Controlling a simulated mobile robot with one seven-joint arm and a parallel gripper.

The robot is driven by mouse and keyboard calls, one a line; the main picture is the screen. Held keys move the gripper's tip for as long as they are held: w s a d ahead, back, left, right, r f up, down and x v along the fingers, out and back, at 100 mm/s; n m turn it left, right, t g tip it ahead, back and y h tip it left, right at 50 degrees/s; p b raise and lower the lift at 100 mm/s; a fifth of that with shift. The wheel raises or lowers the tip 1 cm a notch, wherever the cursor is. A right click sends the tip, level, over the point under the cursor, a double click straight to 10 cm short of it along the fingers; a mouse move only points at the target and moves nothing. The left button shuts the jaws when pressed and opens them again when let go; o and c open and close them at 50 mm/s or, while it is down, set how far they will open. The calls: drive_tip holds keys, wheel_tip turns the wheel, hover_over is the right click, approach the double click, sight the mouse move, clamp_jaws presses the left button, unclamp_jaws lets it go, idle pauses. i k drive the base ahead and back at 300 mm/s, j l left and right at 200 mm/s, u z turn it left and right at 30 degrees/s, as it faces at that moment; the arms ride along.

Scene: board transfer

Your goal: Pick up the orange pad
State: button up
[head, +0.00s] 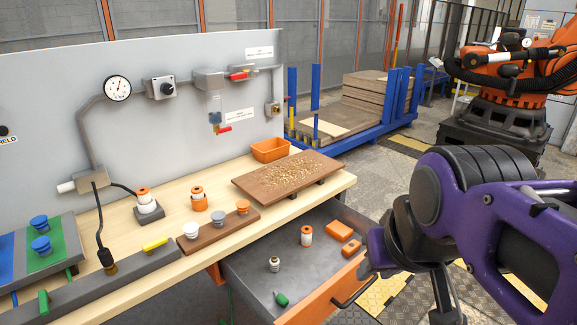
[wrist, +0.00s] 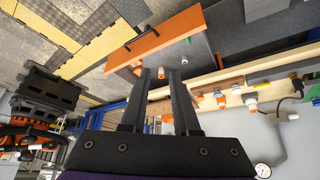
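The open drawer (head: 270,270) holds two orange pieces: a larger flat block (head: 339,231) and a smaller one (head: 351,248) in front of it. I cannot tell which is the orange pad. My gripper (wrist: 159,73) is open, with two dark fingers apart and nothing held between them. In the wrist view the drawer's orange front (wrist: 155,40) lies beyond the fingertips. My purple arm stands right of the drawer in the head view, and my fingers are hard to make out there.
The drawer also holds an orange-and-white cylinder (head: 306,236), a small dark-and-white bottle (head: 274,264) and a green piece (head: 281,299). Above it, the bench carries a brown board with chips (head: 245,186), an orange bin (head: 270,150) and a brown strip with knobs (head: 215,234). The drawer handle (head: 350,291) juts out.

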sight(337, 229)
drive_tip(key=i+l+u, duration=0.15)
drive_tip(key=u, duration=0.3)
drive_tip(key=l+u, duration=0.4)
drive_tip(key=i+l+u, duration=0.15)
drive_tip(key=l, duration=0.25)
drive_tip(key=l+u, duration=0.15)
drive_tip(key=l, duration=0.25)
drive_tip(key=l+u, duration=0.15)
drive_tip(key=l, duration=2.05)
drive_tip(key=j, duration=0.85)
drive_tip(key=i+z, duration=0.05)
